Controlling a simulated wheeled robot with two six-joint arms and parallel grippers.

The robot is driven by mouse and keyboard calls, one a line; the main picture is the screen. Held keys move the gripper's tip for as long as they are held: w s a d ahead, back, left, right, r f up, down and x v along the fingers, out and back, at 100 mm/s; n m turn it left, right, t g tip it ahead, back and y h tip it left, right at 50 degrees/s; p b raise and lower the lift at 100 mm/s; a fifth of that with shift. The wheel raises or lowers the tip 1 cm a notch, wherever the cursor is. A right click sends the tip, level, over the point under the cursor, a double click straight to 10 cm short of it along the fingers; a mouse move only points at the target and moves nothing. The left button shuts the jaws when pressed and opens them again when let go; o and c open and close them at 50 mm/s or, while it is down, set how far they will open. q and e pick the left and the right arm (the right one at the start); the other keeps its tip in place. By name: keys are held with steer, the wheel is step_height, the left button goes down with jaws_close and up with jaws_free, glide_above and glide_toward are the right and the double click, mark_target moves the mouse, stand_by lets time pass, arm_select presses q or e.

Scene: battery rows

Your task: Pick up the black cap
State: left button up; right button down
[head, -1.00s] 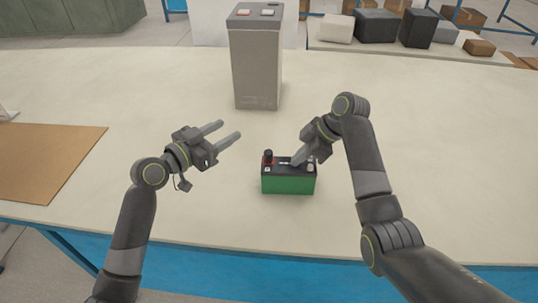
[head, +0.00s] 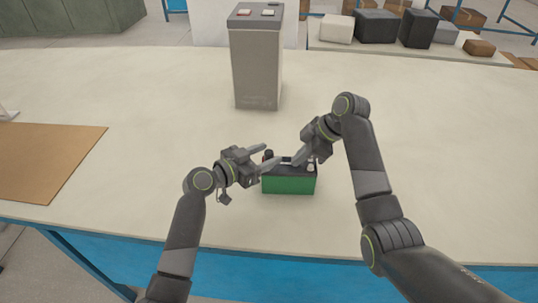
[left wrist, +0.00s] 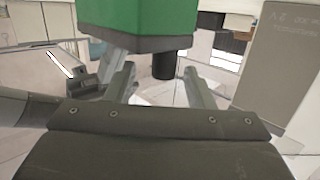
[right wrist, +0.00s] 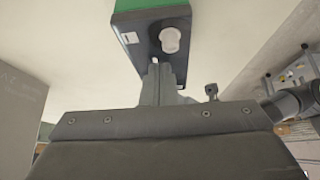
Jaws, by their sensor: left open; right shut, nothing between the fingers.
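The black cap (head: 268,153) stands on the left end of the top of a green battery (head: 289,186) with a black lid. In the left wrist view the cap (left wrist: 164,66) shows between the two spread fingers of my left gripper (left wrist: 160,72), which is open. In the head view my left gripper (head: 270,157) has its fingers at the cap; whether they touch it I cannot tell. My right gripper (head: 296,162) is shut and empty, its tips at the battery's lid. In the right wrist view its tips (right wrist: 157,70) are close to a bare pale terminal (right wrist: 170,40).
A brown mat (head: 45,160) lies at the left of the table (head: 420,130). Boxes (head: 376,26) stand on another surface at the back right.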

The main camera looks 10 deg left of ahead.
mark_target(267, 156)
arm_select(q)
steer(key=shift+f+x, duration=0.2)
steer(key=shift+x, duration=1.55)
steer(key=shift+s, duration=0.1)
steer(key=c, duration=1)
